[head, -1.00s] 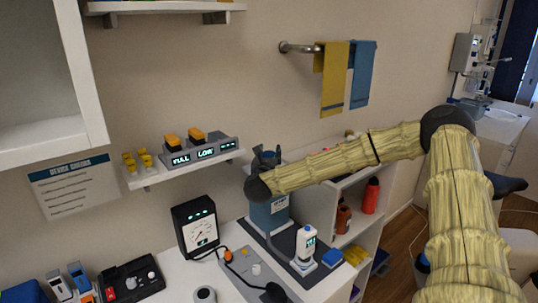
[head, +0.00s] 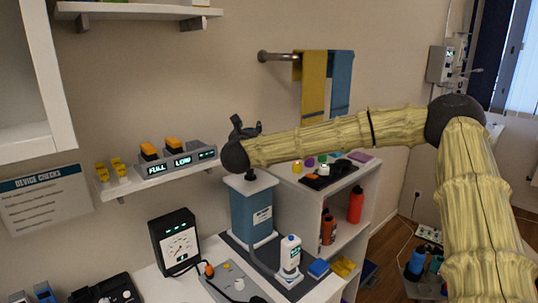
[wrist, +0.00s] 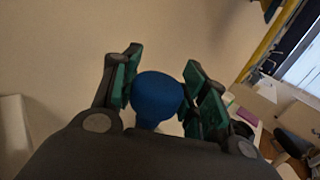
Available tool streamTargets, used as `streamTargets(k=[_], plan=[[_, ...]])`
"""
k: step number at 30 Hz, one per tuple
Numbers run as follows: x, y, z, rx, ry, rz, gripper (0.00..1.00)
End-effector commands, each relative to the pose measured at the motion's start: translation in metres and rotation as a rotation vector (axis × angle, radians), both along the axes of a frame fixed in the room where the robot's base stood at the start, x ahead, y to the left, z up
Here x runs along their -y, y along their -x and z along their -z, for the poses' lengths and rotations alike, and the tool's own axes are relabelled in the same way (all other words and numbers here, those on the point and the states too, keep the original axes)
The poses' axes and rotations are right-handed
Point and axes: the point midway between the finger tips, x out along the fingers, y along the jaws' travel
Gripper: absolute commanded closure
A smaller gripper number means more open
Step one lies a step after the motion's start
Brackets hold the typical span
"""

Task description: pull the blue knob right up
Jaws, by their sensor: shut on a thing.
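The blue knob (wrist: 157,98) sits between the green-padded fingers of my gripper (wrist: 162,76) in the wrist view. My gripper is shut on it. In the head view my gripper (head: 245,127) is above a blue box-shaped device (head: 252,215) with a pale top, and the knob is hidden there. A short dark stem (head: 250,174) stands on the top of the device, just below my wrist. Whether the stem joins the knob cannot be seen.
A wall shelf with a lit FULL/LOW display (head: 182,162) is close on the left. A gauge box (head: 175,240) and a white bottle (head: 290,254) stand near the device. A white shelf unit (head: 290,190) is behind on the right. Towels (head: 327,82) hang above.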

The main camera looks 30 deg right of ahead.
Motion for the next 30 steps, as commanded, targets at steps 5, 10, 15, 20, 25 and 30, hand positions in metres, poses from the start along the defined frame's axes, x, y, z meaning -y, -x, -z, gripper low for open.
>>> streamTargets(k=[5, 10, 15, 20, 25, 30], plan=[[-0.006, -0.003, -0.041, 0.007, -0.002, -0.006, 0.99], [-0.007, -0.003, -0.069, 0.005, 0.000, -0.007, 0.99], [-0.007, -0.003, -0.080, 0.003, -0.001, -0.006, 0.99], [-0.006, -0.003, -0.084, 0.004, 0.000, -0.006, 0.99], [-0.006, -0.003, -0.086, 0.007, 0.001, -0.006, 0.99], [-0.006, -0.003, -0.086, 0.007, 0.001, -0.006, 0.36]])
